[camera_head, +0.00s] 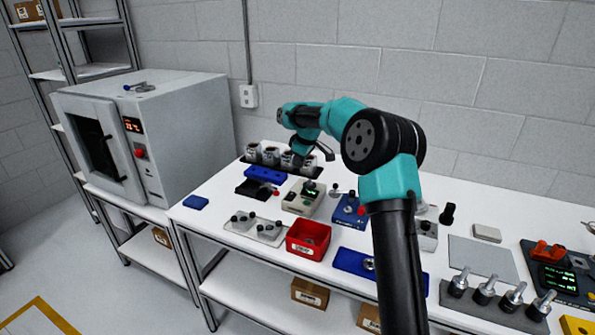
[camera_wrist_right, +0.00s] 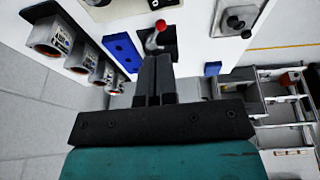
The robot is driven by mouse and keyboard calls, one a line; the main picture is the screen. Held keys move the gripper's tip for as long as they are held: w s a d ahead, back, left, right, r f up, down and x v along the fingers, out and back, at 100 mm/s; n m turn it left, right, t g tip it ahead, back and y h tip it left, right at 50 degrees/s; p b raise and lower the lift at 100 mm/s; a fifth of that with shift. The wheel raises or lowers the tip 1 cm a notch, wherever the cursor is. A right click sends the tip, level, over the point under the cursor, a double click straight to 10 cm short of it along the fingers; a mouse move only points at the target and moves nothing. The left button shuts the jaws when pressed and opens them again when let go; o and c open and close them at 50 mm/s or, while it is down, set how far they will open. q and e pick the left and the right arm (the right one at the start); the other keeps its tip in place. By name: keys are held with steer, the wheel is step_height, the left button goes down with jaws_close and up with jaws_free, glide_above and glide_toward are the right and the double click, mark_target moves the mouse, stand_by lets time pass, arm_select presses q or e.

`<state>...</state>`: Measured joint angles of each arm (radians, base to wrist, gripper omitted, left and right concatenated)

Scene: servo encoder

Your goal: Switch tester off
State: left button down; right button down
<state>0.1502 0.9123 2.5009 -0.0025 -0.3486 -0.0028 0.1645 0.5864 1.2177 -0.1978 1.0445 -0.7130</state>
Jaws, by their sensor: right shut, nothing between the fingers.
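A dark panel with a green display and orange parts (camera_head: 558,278) lies at the far right. No label shows which is the tester. My right gripper (camera_head: 300,160) is above the table, behind the grey box and near the row of cups. In the wrist view its black fingers (camera_wrist_right: 154,78) are together and empty, pointing toward a red-knobbed lever (camera_wrist_right: 158,32) on a black base. My left gripper is not in view.
A blue block (camera_head: 265,174), a red bin (camera_head: 308,240) and a blue tray (camera_head: 350,262) are close around. A grey oven (camera_head: 160,140) stands left. My right arm crosses the table's middle.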

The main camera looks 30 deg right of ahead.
mark_target(292, 193)
steer(key=x, duration=1.2)
steer(key=shift+s+d+f, duration=0.25)
steer(key=shift+d+f, duration=0.05)
steer(key=shift+f, duration=0.25)
steer(key=shift+d, duration=0.15)
